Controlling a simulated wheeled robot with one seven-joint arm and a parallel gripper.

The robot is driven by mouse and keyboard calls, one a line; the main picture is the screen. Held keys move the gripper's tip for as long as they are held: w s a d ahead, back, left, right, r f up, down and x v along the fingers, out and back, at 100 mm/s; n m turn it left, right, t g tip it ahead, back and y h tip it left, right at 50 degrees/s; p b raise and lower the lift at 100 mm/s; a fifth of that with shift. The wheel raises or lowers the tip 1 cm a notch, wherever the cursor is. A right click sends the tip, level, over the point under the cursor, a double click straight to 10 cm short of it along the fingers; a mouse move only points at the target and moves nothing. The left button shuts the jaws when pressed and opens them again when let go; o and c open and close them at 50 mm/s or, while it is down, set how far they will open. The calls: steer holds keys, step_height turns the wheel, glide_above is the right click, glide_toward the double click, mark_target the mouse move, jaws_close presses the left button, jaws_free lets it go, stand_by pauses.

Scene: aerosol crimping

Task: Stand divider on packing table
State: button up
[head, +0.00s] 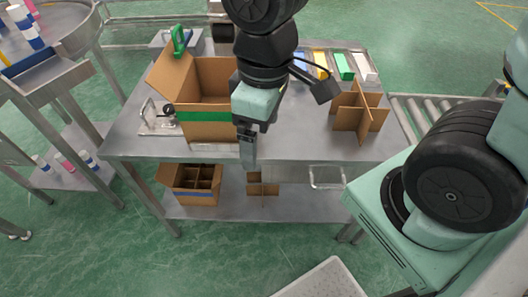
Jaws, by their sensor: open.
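A brown cardboard divider (357,112), made of crossed panels, stands upright on the right part of the grey packing table (310,145). A second cardboard divider (262,188) is on the lower shelf (300,207), near its middle. My gripper (248,158) hangs pointing down near the table's front edge, to the left of the standing divider and well apart from it. It is open, and I see nothing held in it. My arm hides part of the table's back.
An open cardboard box (207,115) with a green band stands left of my gripper, close to it. A tape dispenser (180,40) is behind it. Colored cartons (343,66) line the back. A divided box (192,184) sits on the lower shelf. A roller conveyor (420,110) adjoins at right.

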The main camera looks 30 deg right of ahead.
steer(key=shift+m, duration=0.4)
steer(key=s+a, duration=0.1)
steer(key=s, duration=0.2)
steer(key=s+a, duration=0.1)
steer(key=s, duration=0.1)
steer(key=shift+s+a+r, duration=0.1)
steer(key=shift+a+r, duration=0.2)
stand_by(0.4)
